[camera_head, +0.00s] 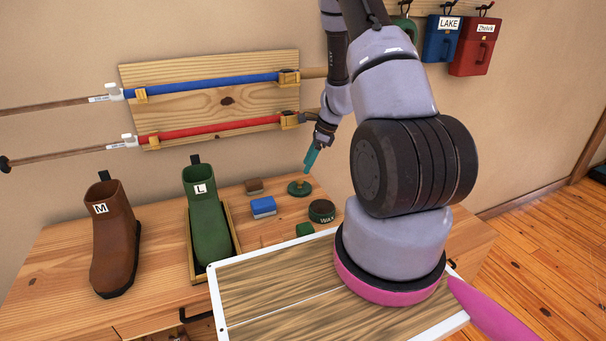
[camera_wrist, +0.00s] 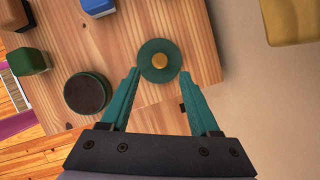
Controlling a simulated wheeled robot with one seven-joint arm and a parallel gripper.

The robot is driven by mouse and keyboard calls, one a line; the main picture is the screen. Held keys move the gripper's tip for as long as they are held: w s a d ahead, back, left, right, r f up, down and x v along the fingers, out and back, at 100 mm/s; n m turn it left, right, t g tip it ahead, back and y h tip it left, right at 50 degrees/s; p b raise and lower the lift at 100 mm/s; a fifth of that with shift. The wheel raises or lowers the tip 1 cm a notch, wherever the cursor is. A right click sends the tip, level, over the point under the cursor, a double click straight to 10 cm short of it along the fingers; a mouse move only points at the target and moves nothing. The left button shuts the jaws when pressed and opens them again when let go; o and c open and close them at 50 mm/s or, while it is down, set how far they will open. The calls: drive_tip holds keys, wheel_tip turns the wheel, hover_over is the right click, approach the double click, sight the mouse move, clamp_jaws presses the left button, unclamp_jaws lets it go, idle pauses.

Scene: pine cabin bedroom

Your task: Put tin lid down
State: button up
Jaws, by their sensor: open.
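The tin lid (camera_head: 299,188) is a round green disc with a brass-coloured knob. It lies flat on the wooden bench top, near the back edge. In the wrist view the lid (camera_wrist: 148,72) shows between and just beyond my fingertips. My gripper (camera_head: 309,165) has teal fingers, and they are spread open and empty. In the head view the fingertips hang a little above the lid. The round dark tin (camera_head: 321,213) with a green rim stands on the bench in front of the lid, apart from it. The tin also shows in the wrist view (camera_wrist: 88,93), left of my fingers.
A blue-topped block (camera_head: 263,207), a brown block (camera_head: 254,186) and a green block (camera_head: 305,230) lie close by. A green boot (camera_head: 206,225) stands in a wooden tray (camera_head: 234,245), and a brown boot (camera_head: 113,240) stands further left. The wall is close behind.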

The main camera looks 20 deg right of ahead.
drive_tip(key=v, duration=0.5)
drive_tip(key=shift+d+r, duration=0.1)
drive_tip(key=shift+r, duration=0.25)
drive_tip(key=shift+s, duration=0.1)
